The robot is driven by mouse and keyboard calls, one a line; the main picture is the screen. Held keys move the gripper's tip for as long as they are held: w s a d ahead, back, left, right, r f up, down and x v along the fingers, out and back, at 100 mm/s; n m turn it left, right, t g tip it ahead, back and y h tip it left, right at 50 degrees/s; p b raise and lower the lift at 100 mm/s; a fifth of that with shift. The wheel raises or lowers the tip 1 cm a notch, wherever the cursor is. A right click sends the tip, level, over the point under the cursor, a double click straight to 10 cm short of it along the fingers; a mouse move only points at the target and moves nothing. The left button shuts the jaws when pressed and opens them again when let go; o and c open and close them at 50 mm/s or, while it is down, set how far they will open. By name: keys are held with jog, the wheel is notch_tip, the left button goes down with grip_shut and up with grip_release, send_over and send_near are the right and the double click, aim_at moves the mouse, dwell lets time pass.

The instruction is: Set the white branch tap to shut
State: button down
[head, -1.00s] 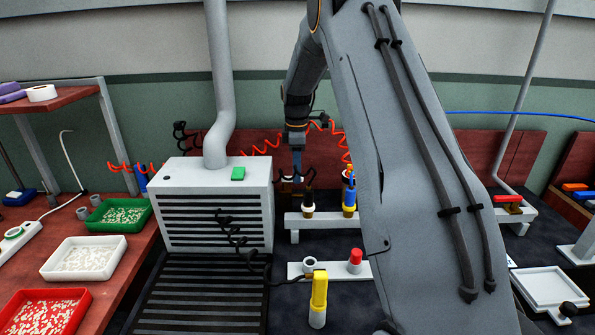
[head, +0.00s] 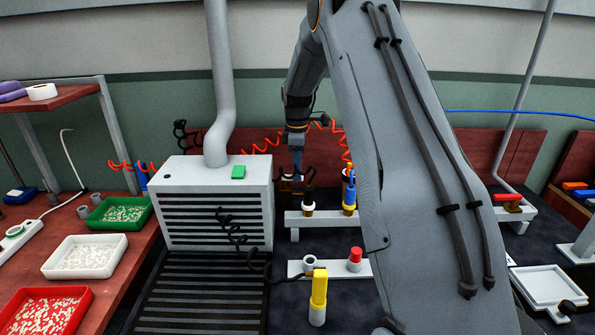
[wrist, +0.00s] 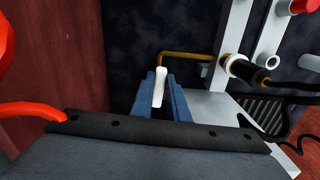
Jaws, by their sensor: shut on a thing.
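The white handle of the branch tap (wrist: 159,88) stands between the blue fingers of my gripper (wrist: 162,77) in the wrist view. My gripper is shut on it. A thin brass pipe (wrist: 190,56) runs from beside the handle to the right. The tap's body and the foot of the handle are hidden behind the fingers. I cannot make out the white handle there.
The vented box (head: 205,175) with its upright duct stands left of my gripper. A white rack (head: 320,220) holds tools in front of it, with coiled red hose behind. In the wrist view a red hose (wrist: 30,112) lies at the left and a black-handled tool (wrist: 243,69) at the right.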

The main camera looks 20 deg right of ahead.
aim_at(285, 177)
jog(key=a+m, duration=0.1)
jog(key=m, duration=0.3)
jog(key=s+a+m+p, duration=0.1)
jog(key=m, duration=0.4)
jog(key=s+a+m, duration=0.1)
jog(key=a+m, duration=0.1)
jog(key=m, duration=0.2)
jog(key=shift+r+m, duration=0.1)
jog(key=shift+m, duration=0.3)
jog(key=shift+w+a+m, duration=0.1)
jog(key=shift+a+m, duration=0.15)
jog(key=shift+m, duration=0.6)
jog(key=shift+w+a+m, duration=0.1)
jog(key=shift+a+m, duration=0.15)
jog(key=shift+m, duration=0.6)
jog(key=c, duration=1.7)
grip_release()
jog(key=shift+s, duration=0.1)
jog(key=shift+a, duration=0.1)
jog(key=shift+s, duration=0.1)
